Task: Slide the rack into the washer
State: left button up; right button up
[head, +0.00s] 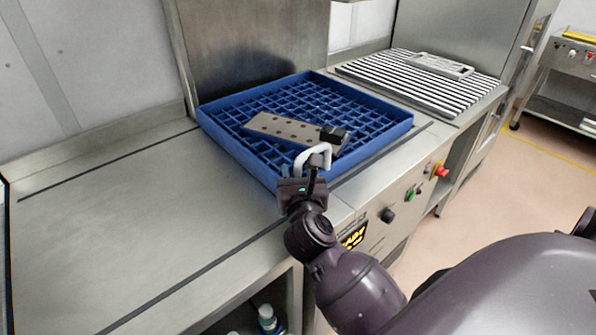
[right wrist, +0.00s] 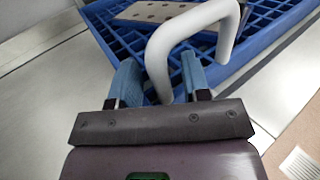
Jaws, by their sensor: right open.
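The blue rack (head: 222,125) is a square grid tray lying flat on the steel counter; it also shows in the right wrist view (right wrist: 105,35). A grey metal plate with holes (head: 280,128) lies in it. A white bent handle (head: 316,153) stands at the rack's near side; in the right wrist view the handle (right wrist: 185,30) passes between my fingers. My right gripper (head: 307,170) is open around the handle, and its fingers (right wrist: 160,75) show a gap to it. The steel housing (head: 250,40) behind the rack appears to be part of the washer. My left gripper is not in view.
A slatted surface (head: 410,85) with a metal part (head: 440,65) lies to the right of the rack. The steel counter (head: 130,220) at left is clear. Knobs and a red button (head: 441,170) sit on the front panel. Bottles (head: 268,318) stand below.

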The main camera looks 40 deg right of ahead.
aim_at(327, 157)
jog(key=shift+w+d, duration=0.15)
jog(key=shift+w, duration=0.1)
jog(key=shift+c, duration=0.3)
grip_shut()
jog(key=d, duration=0.1)
jog(key=d+p, duration=0.1)
jog(key=d, duration=0.1)
jog(key=shift+w+r+p, duration=0.1)
jog(key=shift+r+p, duration=0.2)
jog(key=shift+r, duration=0.05)
jog(key=d+p, duration=0.1)
jog(key=d, duration=0.4)
jog(key=shift+w+f+p, duration=0.15)
jog(key=shift+w+p, duration=0.05)
jog(key=shift+p, duration=0.15)
jog(key=shift+d+f, duration=0.1)
jog(key=shift+d, duration=0.2)
